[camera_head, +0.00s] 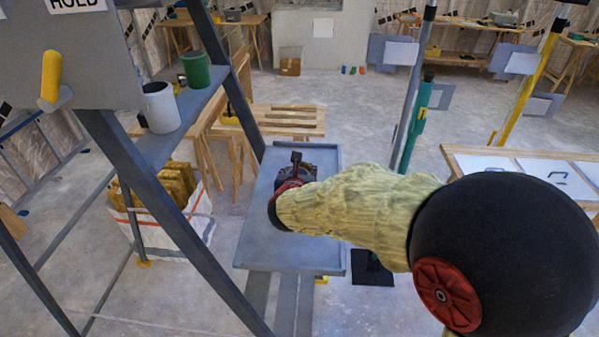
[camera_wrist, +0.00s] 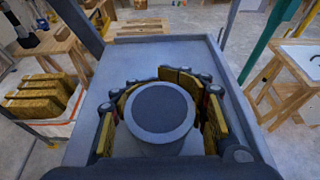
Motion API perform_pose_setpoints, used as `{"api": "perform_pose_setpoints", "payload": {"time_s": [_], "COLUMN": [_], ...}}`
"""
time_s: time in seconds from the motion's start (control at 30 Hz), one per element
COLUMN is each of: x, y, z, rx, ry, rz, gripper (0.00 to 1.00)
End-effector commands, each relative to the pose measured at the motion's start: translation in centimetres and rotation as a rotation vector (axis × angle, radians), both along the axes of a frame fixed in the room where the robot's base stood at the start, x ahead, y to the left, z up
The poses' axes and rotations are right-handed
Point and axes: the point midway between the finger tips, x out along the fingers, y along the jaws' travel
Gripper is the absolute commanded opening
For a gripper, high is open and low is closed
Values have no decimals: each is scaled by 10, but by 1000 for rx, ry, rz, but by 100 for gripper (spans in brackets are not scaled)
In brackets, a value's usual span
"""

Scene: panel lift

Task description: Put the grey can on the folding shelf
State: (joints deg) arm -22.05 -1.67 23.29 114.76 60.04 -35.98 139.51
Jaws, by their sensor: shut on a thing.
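The grey can (camera_wrist: 160,107) shows from above in the wrist view, with a dark round top. My gripper (camera_wrist: 161,112) is shut on it, with yellow pads on both sides. In the head view my gripper (camera_head: 296,178) is over the folding shelf (camera_head: 290,252), a flat blue-grey panel with a low rim. The shelf's bare surface (camera_wrist: 88,115) also surrounds the can in the wrist view. The can looks upright over or on the shelf; whether its base touches is hidden. My arm and gripper hide the can in the head view.
A fixed ledge (camera_head: 185,135) at left holds a white can (camera_head: 160,108) and a green can (camera_head: 195,70). A dark slanted frame post (camera_head: 165,215) stands left of the shelf. A white bin (camera_head: 165,225) of yellow blocks is below. Green and yellow poles stand to the right.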

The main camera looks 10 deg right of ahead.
Motion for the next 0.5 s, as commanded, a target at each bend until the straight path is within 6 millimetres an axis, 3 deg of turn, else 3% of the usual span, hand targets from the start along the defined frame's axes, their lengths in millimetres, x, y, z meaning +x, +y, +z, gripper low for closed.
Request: {"api": "perform_pose_setpoints", "payload": {"time_s": [0.4, 0.43, 0.5], "x": [0, 0, 0], "y": [0, 0, 0], "z": [-2, -3, -2], "rx": [1, 1, 1], "ry": [-2, -1, -1], "rz": [0, 0, 0], "gripper": [5, 38, 42]}}
